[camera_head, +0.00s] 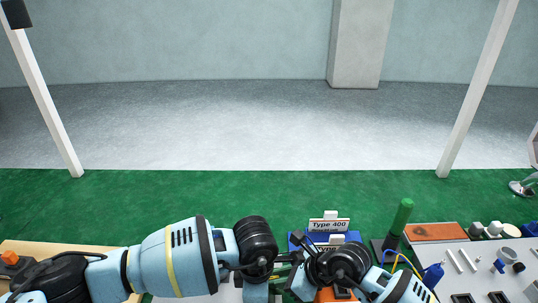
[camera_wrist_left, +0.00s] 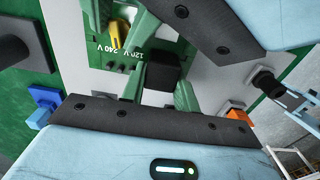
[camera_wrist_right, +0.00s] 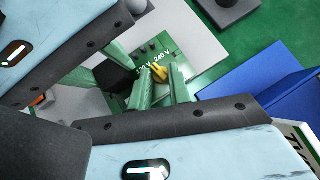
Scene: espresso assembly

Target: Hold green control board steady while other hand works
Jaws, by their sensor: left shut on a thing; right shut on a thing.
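The green control board (camera_wrist_left: 135,95) carries the print "120 V 240 V" and a black block (camera_wrist_left: 163,72). It also shows in the right wrist view (camera_wrist_right: 117,97). A small yellow piece (camera_wrist_right: 158,72) stands by the print. My right gripper (camera_wrist_right: 161,84) is shut on this yellow piece, its green fingertips on either side. In the head view my arms hide most of the board.
Blue bins with a "Type 400" label (camera_head: 328,225) stand just behind my grippers. A green cylinder (camera_head: 401,217) rises on a dark base to their right. Green floor lies beyond.

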